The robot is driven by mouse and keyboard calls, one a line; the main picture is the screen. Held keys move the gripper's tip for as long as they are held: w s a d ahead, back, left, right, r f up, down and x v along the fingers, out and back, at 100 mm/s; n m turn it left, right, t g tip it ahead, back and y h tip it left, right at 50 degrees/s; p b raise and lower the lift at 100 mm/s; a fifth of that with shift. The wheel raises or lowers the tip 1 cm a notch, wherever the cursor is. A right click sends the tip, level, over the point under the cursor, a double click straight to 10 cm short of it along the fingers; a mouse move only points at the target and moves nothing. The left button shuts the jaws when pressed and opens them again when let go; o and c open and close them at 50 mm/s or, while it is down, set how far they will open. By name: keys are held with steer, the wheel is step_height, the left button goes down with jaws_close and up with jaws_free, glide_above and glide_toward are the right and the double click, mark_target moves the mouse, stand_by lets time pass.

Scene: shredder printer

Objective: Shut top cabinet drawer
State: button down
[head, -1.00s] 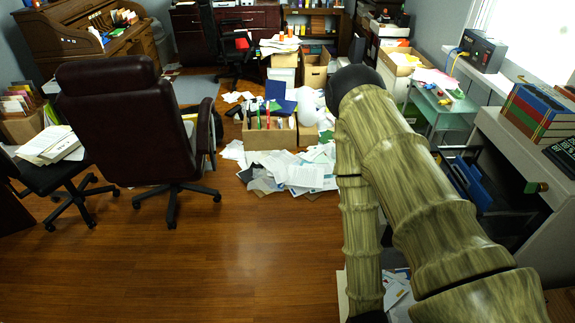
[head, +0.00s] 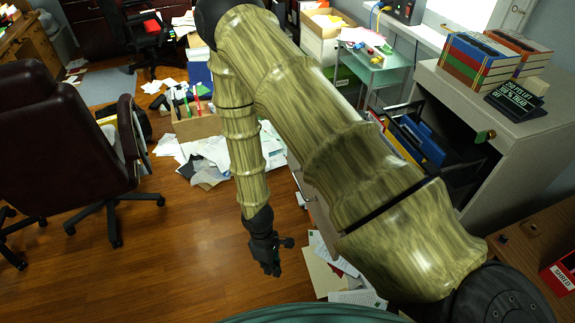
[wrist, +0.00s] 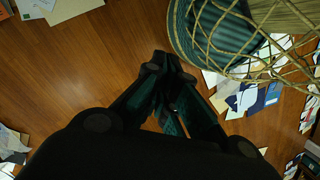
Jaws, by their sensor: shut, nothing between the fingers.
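A pale grey cabinet or desk unit (head: 520,130) stands at the right in the head view. An open drawer with blue folders (head: 424,142) shows beside it, partly hidden behind my arm. A pale panel (head: 312,195) with a small handle shows between my arm links; it may be the drawer's front, but I cannot tell. My gripper (head: 266,268) hangs low over the floor, pointing down, left of this panel and apart from it. Its fingers are closed and empty; they also show in the wrist view (wrist: 168,62), over the wooden floor.
Loose papers (head: 205,160) and a box of markers (head: 195,125) lie beyond my gripper. More papers (head: 330,265) lie to its right. A dark red office chair (head: 60,150) stands at the left. The wooden floor (head: 150,260) between the chair and my gripper is clear.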

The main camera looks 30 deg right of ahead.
steer(key=w+d+r+n+t+h+b, duration=0.1)
steer(key=w+d+r+n+h, duration=0.35)
steer(key=w+r, duration=0.75)
steer(key=w+d+r+n+h+b, duration=0.1)
steer(key=w+d+r+n+h, duration=0.55)
steer(key=w, duration=0.85)
steer(key=s+d+f+m+p, duration=0.1)
steer(key=d+f+p, duration=0.1)
steer(key=d, duration=0.3)
steer(key=s+d+f+m+y+p, duration=0.1)
steer(key=d+f+m+p, duration=0.1)
steer(key=d, duration=0.3)
steer(key=shift+s+f, duration=0.25)
steer(key=shift+f, duration=0.2)
steer(key=shift+d, duration=0.25)
